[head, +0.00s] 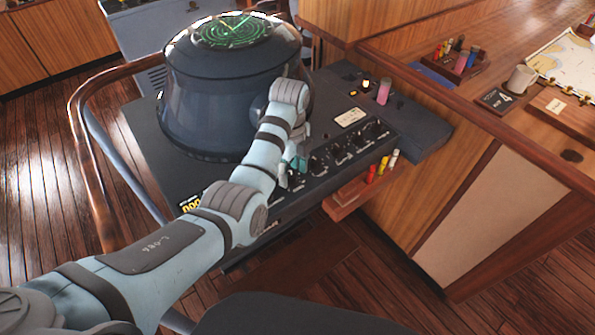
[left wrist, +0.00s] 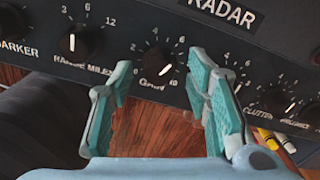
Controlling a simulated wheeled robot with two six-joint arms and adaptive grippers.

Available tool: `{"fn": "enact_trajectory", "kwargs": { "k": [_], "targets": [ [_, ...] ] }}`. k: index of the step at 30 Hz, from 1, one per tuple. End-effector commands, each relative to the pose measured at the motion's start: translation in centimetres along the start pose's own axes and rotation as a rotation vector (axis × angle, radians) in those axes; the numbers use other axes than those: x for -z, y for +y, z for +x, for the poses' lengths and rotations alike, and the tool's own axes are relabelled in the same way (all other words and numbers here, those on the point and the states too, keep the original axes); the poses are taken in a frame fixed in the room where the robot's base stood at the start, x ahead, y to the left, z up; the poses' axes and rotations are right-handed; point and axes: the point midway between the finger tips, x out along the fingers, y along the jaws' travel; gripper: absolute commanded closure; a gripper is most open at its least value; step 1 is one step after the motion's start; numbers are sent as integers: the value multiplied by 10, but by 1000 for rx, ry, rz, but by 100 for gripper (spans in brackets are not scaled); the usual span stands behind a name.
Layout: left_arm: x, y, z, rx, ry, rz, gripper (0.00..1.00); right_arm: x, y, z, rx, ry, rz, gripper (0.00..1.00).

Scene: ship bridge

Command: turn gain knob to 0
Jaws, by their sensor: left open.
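The gain knob (left wrist: 157,63) is a round black knob on the dark radar panel, in the left wrist view. Its white pointer slants down to the right, away from the 4 and 6 at its top. My left gripper (left wrist: 160,68) is open, its teal fingers on either side of the knob's front, apart from it as far as I can tell. In the head view the left gripper (head: 292,166) is at the console's knob row, and I cannot single out the gain knob there. My right gripper is out of view.
The range knob (left wrist: 82,42) is left of the gain knob and the clutter knob (left wrist: 222,85) is right, close to the fingers. The radar drum (head: 225,95) stands behind my left forearm. A small wooden tray (head: 350,197) with coloured markers juts from the console's front.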

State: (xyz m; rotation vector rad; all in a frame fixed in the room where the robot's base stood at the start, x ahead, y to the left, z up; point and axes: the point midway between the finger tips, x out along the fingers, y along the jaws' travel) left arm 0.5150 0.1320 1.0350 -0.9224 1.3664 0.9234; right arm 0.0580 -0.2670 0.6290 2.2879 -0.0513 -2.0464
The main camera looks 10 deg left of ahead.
Motion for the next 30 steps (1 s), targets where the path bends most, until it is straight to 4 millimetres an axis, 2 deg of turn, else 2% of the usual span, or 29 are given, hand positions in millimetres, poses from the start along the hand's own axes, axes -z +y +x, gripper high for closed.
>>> {"fn": "enact_trajectory", "kwargs": {
  "k": [4, 11, 19, 30],
  "targets": [
    [-2, 2, 8, -1, 1, -5, 56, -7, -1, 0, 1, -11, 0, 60],
    [-2, 2, 8, 0, 1, -5, 57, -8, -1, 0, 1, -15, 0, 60],
    [-2, 2, 8, 1, 1, -4, 100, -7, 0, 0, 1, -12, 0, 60],
    [-2, 1, 7, 2, 0, -45, 100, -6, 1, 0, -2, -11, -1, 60]
  ]
}}
